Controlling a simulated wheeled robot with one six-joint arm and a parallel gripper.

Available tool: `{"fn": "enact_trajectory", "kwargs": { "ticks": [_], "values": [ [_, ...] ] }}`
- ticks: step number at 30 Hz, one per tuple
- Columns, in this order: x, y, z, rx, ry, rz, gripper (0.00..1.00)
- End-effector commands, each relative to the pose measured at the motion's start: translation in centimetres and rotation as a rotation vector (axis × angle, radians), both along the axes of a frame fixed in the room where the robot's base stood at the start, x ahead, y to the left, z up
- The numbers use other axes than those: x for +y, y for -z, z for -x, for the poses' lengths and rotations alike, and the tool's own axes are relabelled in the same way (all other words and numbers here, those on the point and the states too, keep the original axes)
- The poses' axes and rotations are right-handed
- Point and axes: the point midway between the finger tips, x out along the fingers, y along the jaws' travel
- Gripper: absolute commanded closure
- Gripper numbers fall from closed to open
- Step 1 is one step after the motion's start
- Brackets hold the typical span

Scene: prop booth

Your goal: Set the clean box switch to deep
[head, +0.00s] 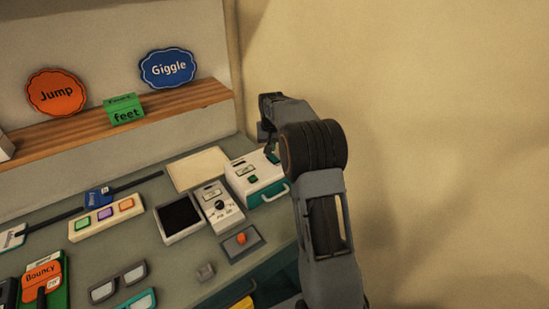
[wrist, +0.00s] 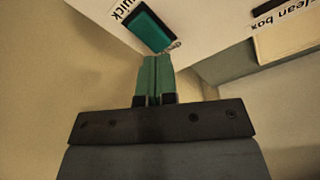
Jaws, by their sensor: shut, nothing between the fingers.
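The clean box (head: 245,186) is a white box with a teal front and a pale handle, at the back right of the counter in the head view. It also fills the top of the wrist view (wrist: 215,22), with a "clean box" label at right. A teal switch (wrist: 147,28) lies on its top beside a label whose end reads "uick". In the head view my gripper (head: 271,156) is over the box's back right.
A white device with a dial (head: 219,206) and a black-topped tray (head: 180,216) stand left of the box. A grey plate with an orange button (head: 241,241) is in front. A plain wall (head: 450,130) closes the right side.

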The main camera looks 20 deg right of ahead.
Motion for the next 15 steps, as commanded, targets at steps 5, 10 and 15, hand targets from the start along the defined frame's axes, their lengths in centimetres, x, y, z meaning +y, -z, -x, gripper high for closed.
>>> {"fn": "enact_trajectory", "kwargs": {
  "ticks": [5,10,15],
  "values": [
    [0.0,0.1,0.0,0.0,0.0,0.0,1.0],
    [0.0,0.32,0.0,0.0,0.0,0.0,1.0],
    [0.0,0.59,0.0,0.0,0.0,0.0,1.0]
  ]
}}
